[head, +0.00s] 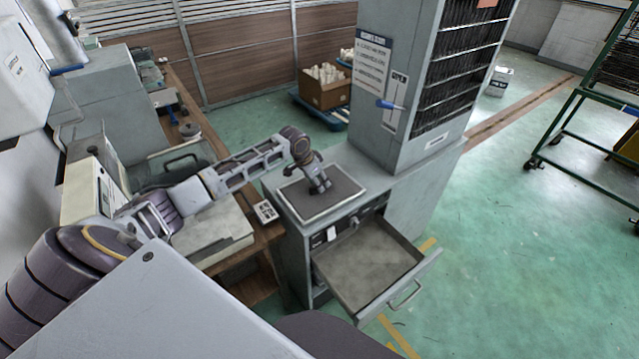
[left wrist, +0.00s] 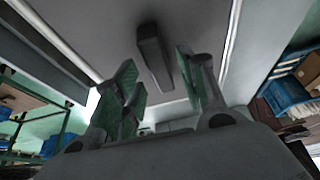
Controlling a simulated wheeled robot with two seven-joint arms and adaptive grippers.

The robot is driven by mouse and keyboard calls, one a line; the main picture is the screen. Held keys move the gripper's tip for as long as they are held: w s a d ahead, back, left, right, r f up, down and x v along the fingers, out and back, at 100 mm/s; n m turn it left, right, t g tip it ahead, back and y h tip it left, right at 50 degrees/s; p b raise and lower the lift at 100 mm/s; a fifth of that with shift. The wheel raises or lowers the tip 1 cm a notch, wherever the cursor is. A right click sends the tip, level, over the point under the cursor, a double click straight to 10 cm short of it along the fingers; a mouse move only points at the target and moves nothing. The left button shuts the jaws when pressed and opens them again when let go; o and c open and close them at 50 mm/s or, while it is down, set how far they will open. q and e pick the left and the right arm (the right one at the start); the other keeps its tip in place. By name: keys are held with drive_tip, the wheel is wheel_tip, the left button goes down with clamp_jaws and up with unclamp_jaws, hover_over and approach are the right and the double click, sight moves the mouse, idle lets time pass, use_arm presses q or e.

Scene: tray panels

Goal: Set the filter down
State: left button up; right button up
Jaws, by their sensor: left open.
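The filter appears to be the flat dark grey panel (head: 345,187) with a pale rim, lying on top of the grey cabinet in the head view. My left gripper (head: 320,188) is directly above it, fingers pointing down. In the left wrist view the panel's grey face (left wrist: 205,25) fills the upper middle, with a dark bar-shaped handle (left wrist: 152,55) on it. My left gripper (left wrist: 158,85) has its green-padded fingers apart, one on each side of the handle as seen. I cannot tell whether either finger touches it. My right gripper is not in view.
An open, empty drawer (head: 368,262) juts out of the cabinet front below the panel. A tall grey unit (head: 400,80) with dark slats stands behind the panel. A small black-and-white card (head: 265,212) lies left of the cabinet. Open floor (head: 500,240) lies to the right.

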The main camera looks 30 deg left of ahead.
use_arm(q)
drive_tip(key=v, duration=1)
drive_tip(key=shift+r, duration=0.25)
drive_tip(key=shift+s, duration=0.1)
